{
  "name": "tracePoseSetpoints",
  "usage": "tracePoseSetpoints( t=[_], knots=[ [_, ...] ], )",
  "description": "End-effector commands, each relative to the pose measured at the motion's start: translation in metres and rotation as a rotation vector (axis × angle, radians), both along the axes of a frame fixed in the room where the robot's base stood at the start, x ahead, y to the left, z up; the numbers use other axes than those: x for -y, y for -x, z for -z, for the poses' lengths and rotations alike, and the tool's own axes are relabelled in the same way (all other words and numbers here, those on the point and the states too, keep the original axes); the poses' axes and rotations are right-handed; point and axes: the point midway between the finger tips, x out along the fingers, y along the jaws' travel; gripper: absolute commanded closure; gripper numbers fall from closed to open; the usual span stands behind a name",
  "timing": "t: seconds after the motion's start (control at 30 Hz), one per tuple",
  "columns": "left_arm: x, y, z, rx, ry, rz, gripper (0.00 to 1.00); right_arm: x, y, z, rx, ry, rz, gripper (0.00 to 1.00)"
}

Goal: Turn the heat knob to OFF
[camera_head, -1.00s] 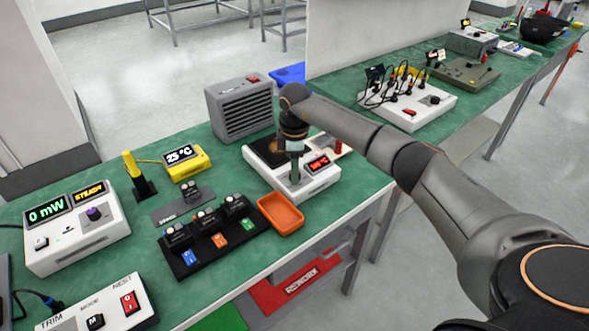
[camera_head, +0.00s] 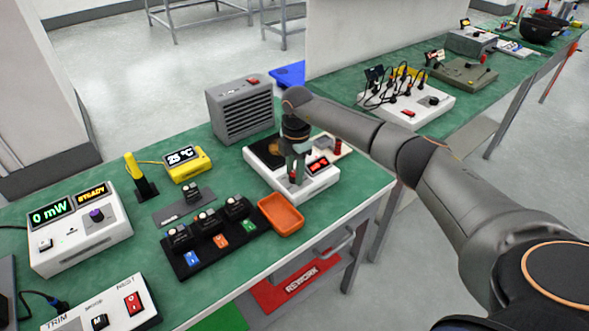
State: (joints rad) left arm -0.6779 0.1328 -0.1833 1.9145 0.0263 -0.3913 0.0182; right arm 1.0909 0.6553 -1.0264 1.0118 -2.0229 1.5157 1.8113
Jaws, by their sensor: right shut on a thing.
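A white hot plate unit (camera_head: 313,187) with a dark square plate (camera_head: 262,153) and a red lit display (camera_head: 318,165) stands on the green bench. My right gripper (camera_head: 295,178) points down at the front of this unit, left of the display. It is shut on the heat knob, which is mostly hidden by the fingers; a bit of red shows between them. Where the knob points cannot be told. My left gripper is not in view.
An orange tray (camera_head: 281,213) and a black rack (camera_head: 187,268) with several small modules lie left of the unit. A grey fan heater (camera_head: 241,110) stands behind. A yellow thermometer (camera_head: 187,164) reads 25 °C. Bench space between thermometer and unit is clear.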

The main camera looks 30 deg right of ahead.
Motion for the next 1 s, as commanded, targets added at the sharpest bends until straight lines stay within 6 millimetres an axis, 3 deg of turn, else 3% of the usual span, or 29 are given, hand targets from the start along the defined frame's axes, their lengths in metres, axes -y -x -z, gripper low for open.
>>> tracePoseSetpoints(
  t=[1.0],
  knots=[
    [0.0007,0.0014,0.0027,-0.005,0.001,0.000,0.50,0.0011,-0.0009,0.0000,0.002,0.000,-0.965,1.00]
  ],
)
